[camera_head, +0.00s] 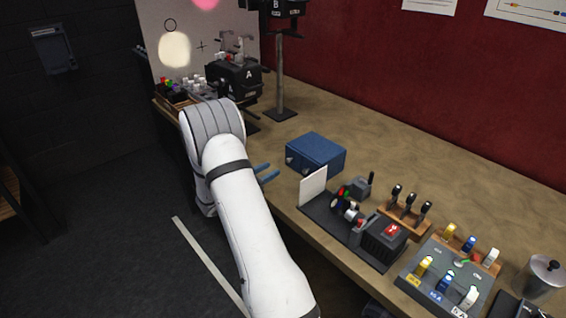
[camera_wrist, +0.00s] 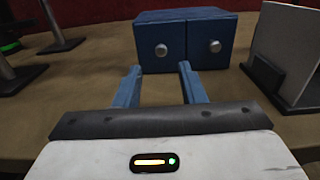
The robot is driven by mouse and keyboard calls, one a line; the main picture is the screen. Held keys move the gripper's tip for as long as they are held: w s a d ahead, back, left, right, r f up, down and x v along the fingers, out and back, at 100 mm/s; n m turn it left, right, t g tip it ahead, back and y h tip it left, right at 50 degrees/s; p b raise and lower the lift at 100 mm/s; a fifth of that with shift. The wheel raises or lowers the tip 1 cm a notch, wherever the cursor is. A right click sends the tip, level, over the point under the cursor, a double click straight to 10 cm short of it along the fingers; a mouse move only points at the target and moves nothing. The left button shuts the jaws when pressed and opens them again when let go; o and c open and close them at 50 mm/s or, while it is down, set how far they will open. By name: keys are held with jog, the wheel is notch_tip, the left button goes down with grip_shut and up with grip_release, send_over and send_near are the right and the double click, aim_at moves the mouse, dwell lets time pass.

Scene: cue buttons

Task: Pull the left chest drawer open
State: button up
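A small blue chest (camera_head: 316,153) sits on the workbench, and it also shows in the wrist view (camera_wrist: 186,15). Its front has two drawers side by side, the left drawer (camera_wrist: 161,34) and the right drawer (camera_wrist: 212,34), each with a round silver knob. Both drawers look shut. The left knob (camera_wrist: 161,49) is ahead of the space between my fingertips. My gripper (camera_wrist: 159,68) is open, with blue fingers apart and nothing between them. In the head view my gripper (camera_head: 267,172) is at the bench's front edge, a short gap from the chest front.
A white upright panel (camera_head: 313,187) stands right of the chest, beside a dark control board (camera_head: 342,222). A black stand (camera_head: 280,113) rises behind on the left. More switches and levers line the bench at right. Bare bench top lies behind the chest.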

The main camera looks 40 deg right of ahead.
aim_at(287, 161)
jog(key=d, duration=0.4)
jog(key=d+p, duration=0.1)
jog(key=d, duration=0.1)
jog(key=shift+w+d, duration=0.25)
grip_shut()
dwell(0.3)
